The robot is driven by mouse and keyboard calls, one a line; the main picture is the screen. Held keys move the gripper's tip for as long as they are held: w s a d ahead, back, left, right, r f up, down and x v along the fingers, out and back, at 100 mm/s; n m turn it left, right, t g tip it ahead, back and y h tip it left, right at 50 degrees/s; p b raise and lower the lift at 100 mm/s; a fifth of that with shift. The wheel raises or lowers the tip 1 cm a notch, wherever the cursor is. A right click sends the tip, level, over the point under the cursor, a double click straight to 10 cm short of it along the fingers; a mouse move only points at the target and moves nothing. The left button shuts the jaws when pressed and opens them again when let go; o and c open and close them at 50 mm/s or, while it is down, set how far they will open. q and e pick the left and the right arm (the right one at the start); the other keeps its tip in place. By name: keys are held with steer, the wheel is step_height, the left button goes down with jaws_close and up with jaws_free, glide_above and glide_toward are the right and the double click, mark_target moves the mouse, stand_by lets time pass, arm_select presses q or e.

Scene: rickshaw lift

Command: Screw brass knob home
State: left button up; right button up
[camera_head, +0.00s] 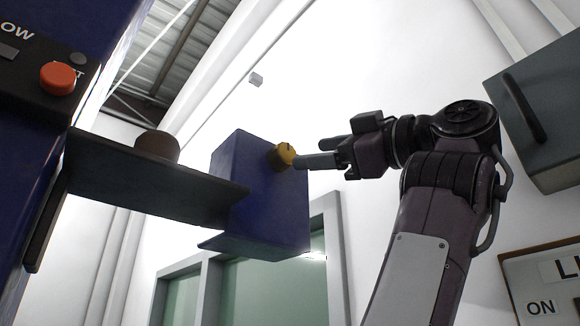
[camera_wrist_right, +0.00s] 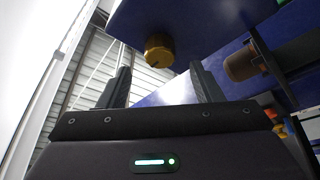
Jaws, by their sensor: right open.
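The brass knob (camera_head: 284,156) sits on the side of a blue box (camera_head: 245,195), with a dark slot or mark on its face. My right gripper (camera_head: 303,162) comes in from the right, its fingertips close beside the knob in the head view. In the right wrist view the brass knob (camera_wrist_right: 159,50) shows just beyond the two spread fingertips of my right gripper (camera_wrist_right: 160,66), roughly centred between them. The gripper is open and holds nothing; whether a finger touches the knob I cannot tell. My left gripper is out of view.
A dark shelf (camera_head: 150,180) with a brown round piece (camera_head: 157,146) juts out left of the blue box. A panel with a red button (camera_head: 57,78) is at the far left. A grey cabinet (camera_head: 540,120) with a handle and a sign (camera_head: 545,290) are at the right.

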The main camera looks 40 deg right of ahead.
mark_target(290, 157)
steer(key=p+x, duration=0.2)
steer(key=x, duration=0.3)
steer(key=shift+w+a+r+p, duration=0.1)
steer(key=shift+w+p, duration=0.2)
steer(key=shift+p, duration=0.05)
steer(key=shift+w, duration=0.3)
steer(key=shift+s, duration=0.1)
steer(key=shift+a, duration=0.1)
steer(key=shift+c, duration=0.6)
steer(key=c, duration=0.9)
steer(key=shift+o, duration=0.2)
steer(key=shift+m, duration=0.3)
